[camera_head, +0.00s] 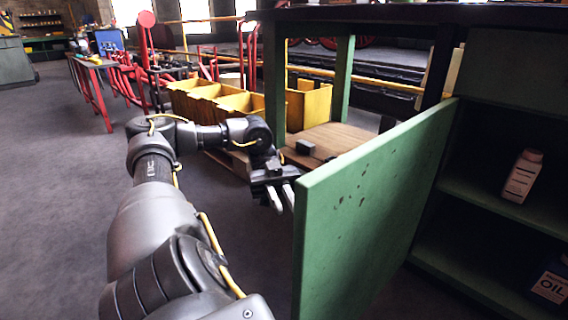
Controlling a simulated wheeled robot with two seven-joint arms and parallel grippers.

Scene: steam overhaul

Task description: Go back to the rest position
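My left arm comes in from the bottom left. Its gripper (281,198) is in the middle of the view, just left of the free edge of an open green cabinet door (375,212). Two pale fingers point down and show a gap between them, with nothing seen in it. I cannot tell whether the gripper touches the door. My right gripper is not in view.
The green cabinet (500,62) stands at the right, with a white bottle (522,176) and a dark oil container (551,286) on its shelves. Yellow bins (240,104) stand behind my arm. A red-legged bench (92,62) is far left. The floor (60,170) at left is clear.

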